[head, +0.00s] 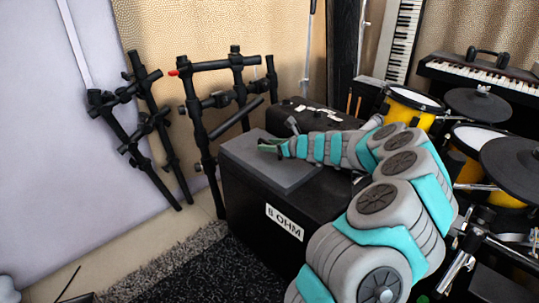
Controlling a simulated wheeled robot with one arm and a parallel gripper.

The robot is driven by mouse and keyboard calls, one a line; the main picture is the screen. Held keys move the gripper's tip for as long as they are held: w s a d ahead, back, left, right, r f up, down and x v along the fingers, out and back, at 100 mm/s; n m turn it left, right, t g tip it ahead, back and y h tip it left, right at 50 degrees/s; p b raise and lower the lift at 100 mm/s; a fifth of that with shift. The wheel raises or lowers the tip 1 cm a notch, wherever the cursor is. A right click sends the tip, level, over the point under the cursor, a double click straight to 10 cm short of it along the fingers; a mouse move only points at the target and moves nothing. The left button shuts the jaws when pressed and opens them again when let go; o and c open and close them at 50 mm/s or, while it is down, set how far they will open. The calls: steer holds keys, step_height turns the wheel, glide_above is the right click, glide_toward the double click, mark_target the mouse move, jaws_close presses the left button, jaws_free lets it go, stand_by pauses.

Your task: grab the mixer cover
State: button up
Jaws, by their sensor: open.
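A flat dark grey slab (268,172), which looks like the mixer cover, lies on top of a black cabinet (247,205) labelled "8 OHM". My gripper (264,146) is small in the head view, at the end of my grey and teal arm. It points left over the far part of the slab. It is open, and I see nothing held between its fingers. I cannot tell how high it is above the slab. My forearm hides part of the slab's right side and the cabinet top behind it.
Black rack stands (206,135) rise left of the cabinet. A black case (301,112) is behind it. Yellow drums (408,107) and cymbals (480,104) crowd the right, with keyboards behind. A dark rug (205,270) lies on the floor in front.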

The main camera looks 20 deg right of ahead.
steer(key=shift+w, duration=0.1)
jaws_close()
stand_by(0.4)
stand_by(1.0)
